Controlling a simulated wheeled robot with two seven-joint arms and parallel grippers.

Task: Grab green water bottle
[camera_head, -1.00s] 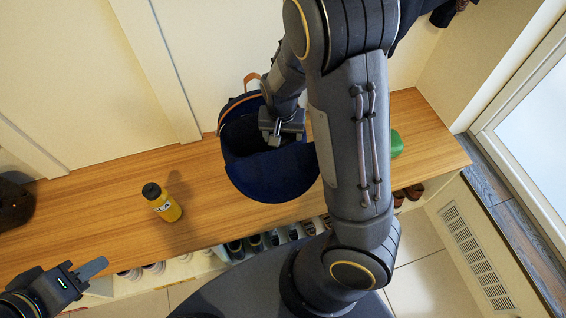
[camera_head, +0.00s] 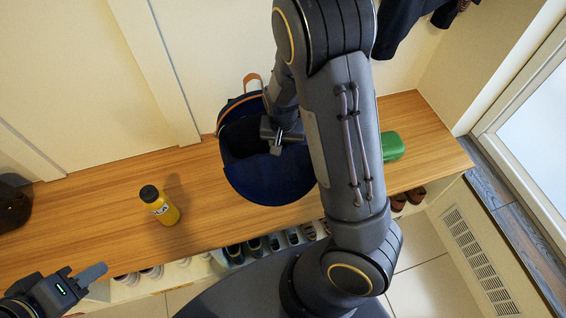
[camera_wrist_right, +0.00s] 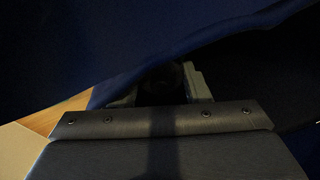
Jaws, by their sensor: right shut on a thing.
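My right gripper (camera_head: 283,138) reaches down into the mouth of a dark blue backpack (camera_head: 262,180) on the bench. It is shut on a dark thing, which shows dimly between its fingers in the right wrist view (camera_wrist_right: 165,85); I cannot tell if this is the green water bottle. A green object (camera_head: 392,146) lies on the bench at the right, partly hidden behind my right arm, and its shape is unclear. My left gripper (camera_head: 88,273) is at the lower left, seen side-on, away from these things.
A yellow bottle (camera_head: 161,206) with a black cap stands on the wooden bench (camera_head: 100,205), left of the backpack. A dark item (camera_head: 12,208) is at the far left. Shoes (camera_head: 255,246) fill the cubbies below. Dark clothes (camera_head: 405,25) hang at upper right.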

